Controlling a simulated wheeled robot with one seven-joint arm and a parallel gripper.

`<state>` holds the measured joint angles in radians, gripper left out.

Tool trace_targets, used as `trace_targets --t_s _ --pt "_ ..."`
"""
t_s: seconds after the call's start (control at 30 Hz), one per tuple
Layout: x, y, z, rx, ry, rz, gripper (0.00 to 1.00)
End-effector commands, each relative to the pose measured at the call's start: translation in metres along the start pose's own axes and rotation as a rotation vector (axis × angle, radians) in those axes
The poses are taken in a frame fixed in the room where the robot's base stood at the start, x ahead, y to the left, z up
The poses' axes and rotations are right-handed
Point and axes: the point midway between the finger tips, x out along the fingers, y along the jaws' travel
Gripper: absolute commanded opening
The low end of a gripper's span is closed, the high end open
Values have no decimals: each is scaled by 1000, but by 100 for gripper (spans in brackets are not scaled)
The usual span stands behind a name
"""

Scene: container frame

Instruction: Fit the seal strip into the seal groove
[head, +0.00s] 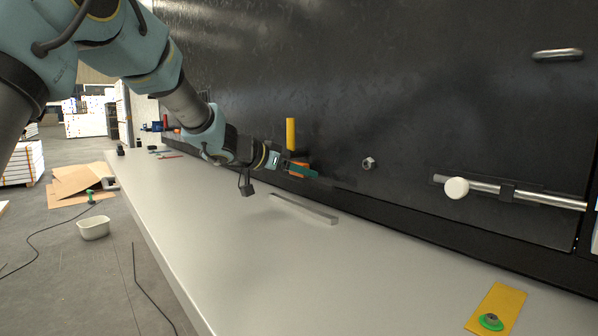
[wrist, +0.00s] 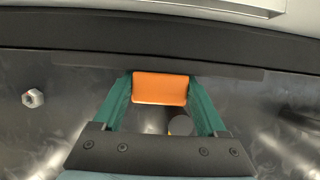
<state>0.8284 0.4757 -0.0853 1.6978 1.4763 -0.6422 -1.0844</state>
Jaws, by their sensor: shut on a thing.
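My gripper (wrist: 160,92) has teal fingers, shut on an orange block (wrist: 160,89). In the head view the gripper (head: 303,170) is at the low part of the dark panel, above the bench. A long thin dark strip (wrist: 85,59) runs across just beyond the block in the wrist view. It looks like the seal strip and seems to meet the block, but I cannot tell whether they are joined. It shows faintly in the head view (head: 343,185). The seal groove cannot be made out against the dark panel and lower rail.
A grey bar (head: 305,208) lies on the bench (head: 250,260) below my gripper. A yellow cylinder (head: 291,133) is on the panel just above. A hex nut (head: 369,163) and a rod with a white knob (head: 456,188) are to the right. The front bench is mostly clear.

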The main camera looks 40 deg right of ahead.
Motion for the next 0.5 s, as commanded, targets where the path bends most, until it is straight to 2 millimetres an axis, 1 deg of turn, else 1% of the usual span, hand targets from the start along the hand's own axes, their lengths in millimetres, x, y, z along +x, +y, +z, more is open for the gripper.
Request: trace_targets --t_s 0.27,0.33,0.5 --pt "-1 0 -3 -1 -1 1 16" --pt "3 0 7 -2 -1 1 16" --pt "9 0 21 -2 -1 1 16"
